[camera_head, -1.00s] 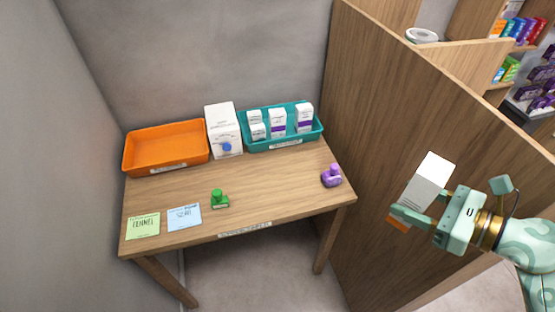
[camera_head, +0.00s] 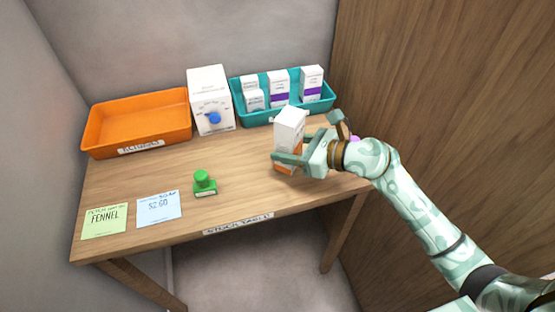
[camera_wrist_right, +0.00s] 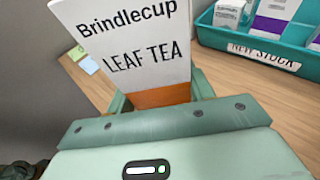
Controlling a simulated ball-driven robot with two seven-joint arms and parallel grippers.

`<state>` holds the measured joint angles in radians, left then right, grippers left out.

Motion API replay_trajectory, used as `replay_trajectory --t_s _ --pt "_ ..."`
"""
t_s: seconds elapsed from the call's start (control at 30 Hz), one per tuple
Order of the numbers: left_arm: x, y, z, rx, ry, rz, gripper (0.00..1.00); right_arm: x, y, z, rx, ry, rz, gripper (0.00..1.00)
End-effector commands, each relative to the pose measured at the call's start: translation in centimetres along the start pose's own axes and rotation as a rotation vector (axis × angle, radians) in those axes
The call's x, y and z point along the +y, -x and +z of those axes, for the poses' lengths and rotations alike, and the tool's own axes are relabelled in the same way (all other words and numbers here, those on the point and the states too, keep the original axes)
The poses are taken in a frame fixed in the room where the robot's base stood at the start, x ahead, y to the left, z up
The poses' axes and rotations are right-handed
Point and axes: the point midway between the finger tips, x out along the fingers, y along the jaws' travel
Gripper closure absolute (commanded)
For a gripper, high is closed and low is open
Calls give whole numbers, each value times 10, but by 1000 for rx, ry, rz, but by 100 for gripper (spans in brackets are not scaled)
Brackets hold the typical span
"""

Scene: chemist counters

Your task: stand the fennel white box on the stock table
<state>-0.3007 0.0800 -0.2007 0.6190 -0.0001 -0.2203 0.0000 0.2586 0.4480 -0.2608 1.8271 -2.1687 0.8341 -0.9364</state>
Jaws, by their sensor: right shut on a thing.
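My right gripper (camera_head: 294,156) is shut on a white box (camera_head: 290,124) with an orange band at its bottom. The box is upright, a little tilted, over the right part of the stock table (camera_head: 240,180). I cannot tell whether its base touches the wood. In the right wrist view the box (camera_wrist_right: 125,45) reads "Brindlecup LEAF TEA"; the word fennel does not show on the part I see. The table's front edge carries a "STOCK TABLE" label (camera_head: 238,223). My left gripper is not in view.
An orange tray (camera_head: 138,149), a white box with a blue knob (camera_head: 208,90) and a teal "NEW STOCK" tray (camera_head: 308,107) with several boxes line the back. A purple thing (camera_head: 354,138) is mostly hidden.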

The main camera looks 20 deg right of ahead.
Motion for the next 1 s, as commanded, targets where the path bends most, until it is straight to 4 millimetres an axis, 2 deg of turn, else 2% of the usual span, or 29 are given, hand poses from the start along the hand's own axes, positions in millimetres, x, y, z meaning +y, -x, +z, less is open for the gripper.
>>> replay_trajectory --t_s 0.1,0.23,0.67,0.7,0.77,0.8,1.0 --pt "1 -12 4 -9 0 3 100 1 -7 -24 2 -6 2 72" --pt "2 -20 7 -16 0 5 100 0 -14 -44 2 -5 1 72" --pt "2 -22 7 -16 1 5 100 0 -15 -49 0 0 1 72" --pt "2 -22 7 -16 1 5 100 0 -15 -50 0 0 1 45" --pt "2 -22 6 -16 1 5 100 1 -15 -49 0 0 1 28" --pt "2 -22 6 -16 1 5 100 1 -15 -49 0 0 1 26" --pt "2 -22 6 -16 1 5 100 1 -15 -49 0 0 1 26"
